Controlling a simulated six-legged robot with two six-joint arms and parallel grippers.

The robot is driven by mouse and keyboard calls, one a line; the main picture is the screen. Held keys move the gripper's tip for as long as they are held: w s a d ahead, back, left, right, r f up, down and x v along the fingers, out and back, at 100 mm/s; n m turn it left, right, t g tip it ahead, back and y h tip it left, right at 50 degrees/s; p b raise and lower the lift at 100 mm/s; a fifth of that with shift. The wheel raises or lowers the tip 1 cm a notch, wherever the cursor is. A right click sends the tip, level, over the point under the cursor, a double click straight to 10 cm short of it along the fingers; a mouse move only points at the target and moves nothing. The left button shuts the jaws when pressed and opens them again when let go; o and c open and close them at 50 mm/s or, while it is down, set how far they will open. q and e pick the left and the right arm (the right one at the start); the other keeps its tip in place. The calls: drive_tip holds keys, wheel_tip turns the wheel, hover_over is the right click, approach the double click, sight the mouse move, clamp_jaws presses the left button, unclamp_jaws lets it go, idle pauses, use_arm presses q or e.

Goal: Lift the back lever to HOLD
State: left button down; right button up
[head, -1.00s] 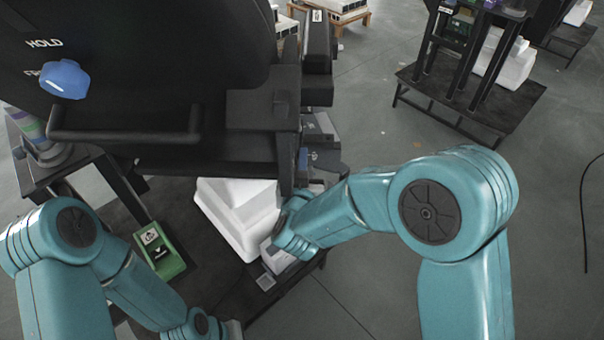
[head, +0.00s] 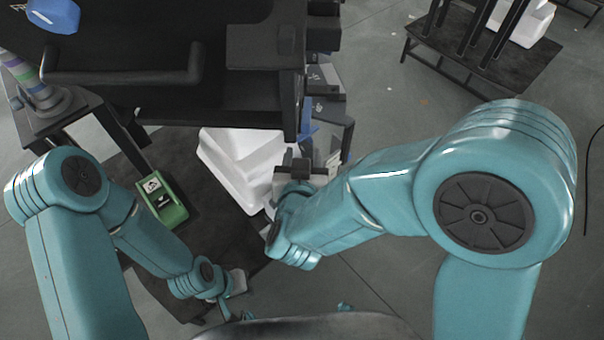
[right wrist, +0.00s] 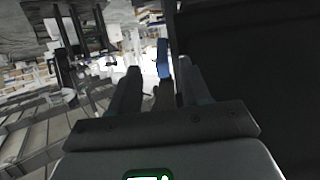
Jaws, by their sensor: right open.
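A blue lever handle (right wrist: 163,58) shows upright in the right wrist view, between and beyond the fingertips of my right gripper (right wrist: 158,72), which is open. I cannot tell whether they touch. A small blue piece on the machine's right side also shows in the head view (head: 306,114); it may be the same handle. In the head view my right gripper (head: 297,162) is beside the machine's lower right corner, its fingertips partly hidden. My left gripper (head: 236,284) is low over the dark stand, too small to read. No HOLD label shows now.
The dark machine (head: 150,60) has a blue knob (head: 52,14) and a black bar handle (head: 122,76) on its front. Open floor (head: 385,115) lies to the right.

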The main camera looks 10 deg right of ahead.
drive_tip(key=shift+s+a, duration=0.15)
drive_tip(key=shift+s, duration=0.9)
drive_tip(key=shift+s+a, duration=0.15)
drive_tip(key=shift+s, duration=0.85)
drive_tip(key=w+d+f+m+g+h, duration=0.2)
drive_tip(key=d+f+g+h, duration=0.15)
drive_tip(key=d+f, duration=0.85)
drive_tip(key=s+d+f+g+y, duration=0.25)
drive_tip(key=d+f, duration=0.25)
drive_tip(key=f, duration=0.3)
drive_tip(key=s+a+f+n+g+y, duration=0.1)
drive_tip(key=s+a+f+g+y, duration=0.2)
drive_tip(key=s, duration=0.3)
drive_tip(key=s+a+f+g+y, duration=0.4)
drive_tip(key=s+a+f, duration=0.1)
drive_tip(key=s, duration=0.2)
drive_tip(key=shift+f+n, duration=0.2)
drive_tip(key=shift+n, duration=0.2)
